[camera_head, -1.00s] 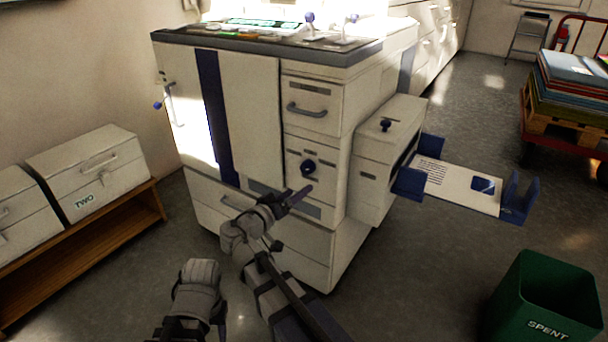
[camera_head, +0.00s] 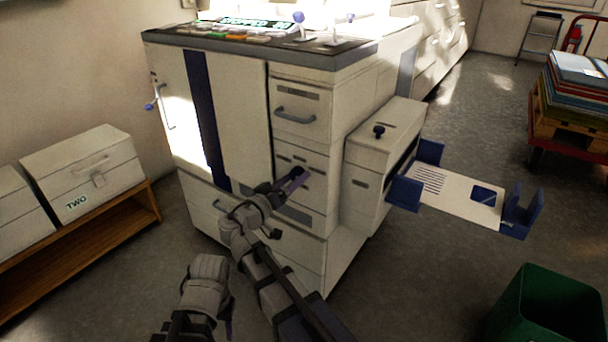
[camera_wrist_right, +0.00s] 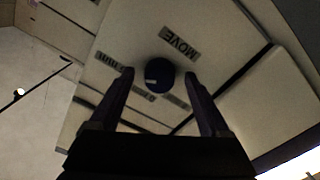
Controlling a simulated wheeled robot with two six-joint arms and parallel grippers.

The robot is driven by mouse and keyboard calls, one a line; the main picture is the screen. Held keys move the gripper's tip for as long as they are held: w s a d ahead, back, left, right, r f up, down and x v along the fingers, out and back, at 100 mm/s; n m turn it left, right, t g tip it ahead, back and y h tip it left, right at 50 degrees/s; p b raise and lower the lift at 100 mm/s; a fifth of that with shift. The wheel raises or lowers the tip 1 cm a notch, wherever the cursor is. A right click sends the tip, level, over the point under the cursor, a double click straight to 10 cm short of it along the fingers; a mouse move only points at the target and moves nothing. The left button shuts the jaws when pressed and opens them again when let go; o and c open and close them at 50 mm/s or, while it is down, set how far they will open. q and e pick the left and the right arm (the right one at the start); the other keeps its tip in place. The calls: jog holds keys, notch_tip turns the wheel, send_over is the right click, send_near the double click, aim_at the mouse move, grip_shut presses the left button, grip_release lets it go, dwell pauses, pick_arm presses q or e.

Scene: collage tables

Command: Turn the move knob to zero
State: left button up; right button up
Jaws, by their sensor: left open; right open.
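The move knob (camera_wrist_right: 160,75) is a dark round knob with a short white pointer mark, seen in the right wrist view. The mark is on its left side in that view. The MOVE label (camera_wrist_right: 180,43) is close by, appearing upside down. My right gripper (camera_wrist_right: 159,77) is open, its two fingertips on either side of the knob; I cannot tell whether they touch it. In the head view my right gripper (camera_head: 296,178) is at the cabinet's front and hides the knob. My left gripper (camera_head: 226,318) hangs low at the bottom, open and away from the cabinet.
The white cabinet (camera_head: 240,125) has a drawer handle (camera_head: 295,116) above the right gripper. A side unit (camera_head: 372,165) with a tray (camera_head: 455,194) juts out right. A green bin (camera_head: 555,310) stands lower right. Boxes (camera_head: 85,172) sit on a wooden shelf at left.

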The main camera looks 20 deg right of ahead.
jog(key=shift+w+d, duration=0.15)
jog(key=shift+d, duration=0.05)
jog(key=shift+c, duration=0.3)
grip_shut()
